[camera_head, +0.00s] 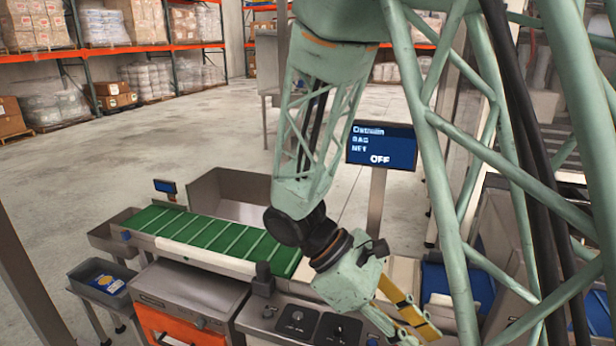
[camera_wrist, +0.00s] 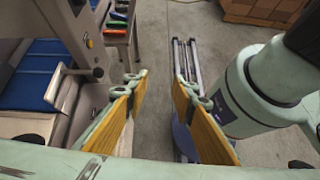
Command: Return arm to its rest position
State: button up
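My gripper (camera_head: 408,312) is at the lower middle right of the head view, at the end of my mint-green arm, which hangs down over the weighing station. Its yellow-padded fingers point down and to the right. In the wrist view, the two fingers (camera_wrist: 160,92) stand well apart with bare floor showing between them, so my gripper is open and empty. The fingertips are partly cut off by the lower edge of the head view.
A green conveyor belt (camera_head: 215,237) and a control panel (camera_head: 297,318) lie left of my gripper. A display reading OFF (camera_head: 381,146) stands behind it. A blue-lined tray (camera_head: 458,284) is to its right. A grey bin (camera_head: 103,284) stands far left. Open floor (camera_head: 225,125) lies behind.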

jog(key=s+r+m+t+y+b, duration=0.2)
jog(key=s+r+m+t+y, duration=0.6)
jog(key=s+r+m, duration=0.5)
jog(key=shift+s+r+y, duration=0.35)
jog(key=shift+r+y, duration=0.25)
jog(key=shift+r, duration=1.55)
dwell(1.1)
